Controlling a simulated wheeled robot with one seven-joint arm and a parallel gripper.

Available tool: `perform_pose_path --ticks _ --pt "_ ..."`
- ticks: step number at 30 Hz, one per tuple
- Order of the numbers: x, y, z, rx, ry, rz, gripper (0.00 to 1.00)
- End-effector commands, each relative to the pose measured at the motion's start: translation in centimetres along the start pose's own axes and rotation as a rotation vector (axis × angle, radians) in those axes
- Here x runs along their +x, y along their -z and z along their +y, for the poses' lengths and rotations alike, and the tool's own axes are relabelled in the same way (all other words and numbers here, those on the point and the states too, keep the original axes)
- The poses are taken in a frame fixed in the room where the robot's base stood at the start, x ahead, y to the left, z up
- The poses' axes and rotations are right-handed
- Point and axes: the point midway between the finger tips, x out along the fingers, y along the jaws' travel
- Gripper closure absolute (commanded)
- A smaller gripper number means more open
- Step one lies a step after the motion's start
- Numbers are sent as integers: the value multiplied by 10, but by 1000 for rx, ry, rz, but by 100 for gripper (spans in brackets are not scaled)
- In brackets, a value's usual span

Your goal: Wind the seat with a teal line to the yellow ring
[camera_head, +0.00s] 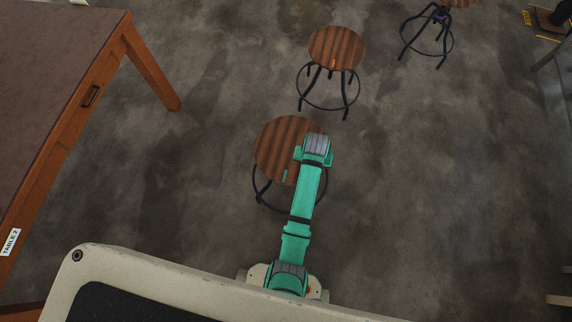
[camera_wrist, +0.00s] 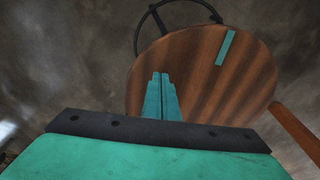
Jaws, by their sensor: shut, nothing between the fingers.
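The seat with a teal line (camera_head: 277,145) is the round, striped brown wooden top of the nearest stool. It shows large in the wrist view (camera_wrist: 200,80). Its short teal line (camera_wrist: 225,48) lies near the rim, and in the head view the line (camera_head: 285,175) is at the seat's lower edge. My gripper (camera_wrist: 161,76) is shut and empty, its fingers seen against the seat; I cannot tell whether they touch it. In the head view my arm covers the seat's right side and hides the fingertips. The yellow ring is not visible; the post under the seat is hidden.
A second stool (camera_head: 337,46) stands just behind, and a third stool (camera_head: 441,20) is farther right. A brown table (camera_head: 62,75) is at the left; a wooden leg (camera_wrist: 294,128) shows in the wrist view. The concrete floor (camera_head: 430,190) at the right is clear.

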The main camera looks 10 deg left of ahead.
Motion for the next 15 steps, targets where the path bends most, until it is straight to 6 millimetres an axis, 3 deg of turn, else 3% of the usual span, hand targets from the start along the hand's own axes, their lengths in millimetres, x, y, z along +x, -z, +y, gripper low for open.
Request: perform_pose_path --ticks 15 --pt "7 -1 0 0 0 0 100"
